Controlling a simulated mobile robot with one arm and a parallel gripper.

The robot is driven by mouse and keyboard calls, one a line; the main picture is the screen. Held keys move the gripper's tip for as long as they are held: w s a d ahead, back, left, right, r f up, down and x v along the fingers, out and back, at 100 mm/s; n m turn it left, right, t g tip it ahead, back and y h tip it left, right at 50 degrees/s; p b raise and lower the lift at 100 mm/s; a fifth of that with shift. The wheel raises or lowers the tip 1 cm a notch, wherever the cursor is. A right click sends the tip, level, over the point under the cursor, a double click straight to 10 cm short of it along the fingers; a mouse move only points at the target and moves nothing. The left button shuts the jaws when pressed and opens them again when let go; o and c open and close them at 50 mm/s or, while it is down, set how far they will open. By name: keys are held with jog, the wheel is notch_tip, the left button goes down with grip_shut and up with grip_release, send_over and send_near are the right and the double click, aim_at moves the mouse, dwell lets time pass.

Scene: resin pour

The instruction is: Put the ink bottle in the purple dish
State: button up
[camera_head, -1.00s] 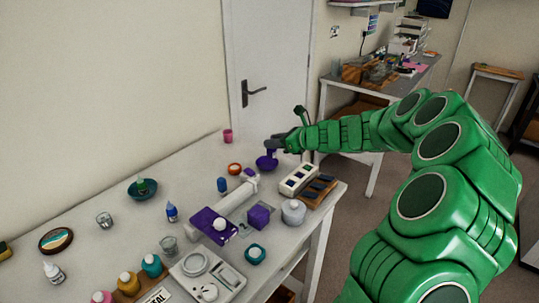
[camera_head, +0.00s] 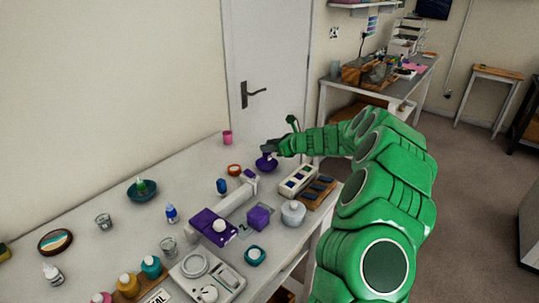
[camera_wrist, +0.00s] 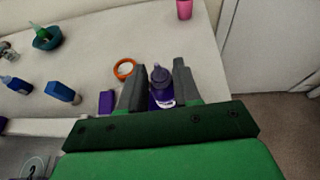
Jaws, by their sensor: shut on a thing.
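My gripper (camera_head: 268,150) is over the purple dish (camera_head: 265,165), near the far right part of the white table. The bottle's lower part is hard to make out. In the head view the fingers mostly hide the bottle, so I cannot tell whether it touches the dish.
An orange-rimmed round dish (camera_head: 234,169) and a blue bottle (camera_head: 222,186) stand to the left. A pink cup (camera_head: 227,137) stands behind. A teal dish (camera_head: 153,193) holds a green bottle.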

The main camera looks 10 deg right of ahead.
aim_at(270, 154)
jog(key=shift+w+f, duration=0.6)
jog(key=shift+f, duration=1.5)
jog(key=shift+f, duration=0.15)
jog(key=o, duration=1)
jog(key=shift+o, duration=0.2)
jog(key=v, duration=1.2)
